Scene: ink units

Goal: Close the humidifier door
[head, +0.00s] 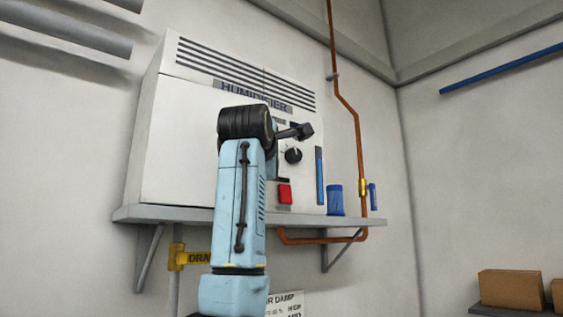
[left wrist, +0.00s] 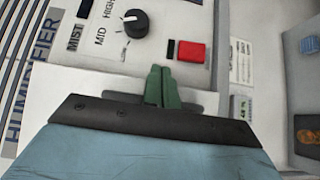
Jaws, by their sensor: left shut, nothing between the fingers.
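The white humidifier (head: 190,140) stands on a wall shelf, with a plain white panel on the left of its front. The arm in front of it hides part of this front, and I cannot tell how far the door is open. My left gripper (head: 303,131) is in front of the control side, near the black dial (head: 293,156). In the left wrist view its green fingers (left wrist: 162,72) are together and empty, over a white panel edge (left wrist: 75,88) beside the dial (left wrist: 136,23) and red switch (left wrist: 190,51). Contact is unclear. My right gripper is not seen.
The grey shelf (head: 160,215) runs under the humidifier. A blue cup-like object (head: 335,201) stands at its right end. A copper pipe (head: 357,140) runs down the wall just right of it. Brown boxes (head: 510,290) sit low at the right.

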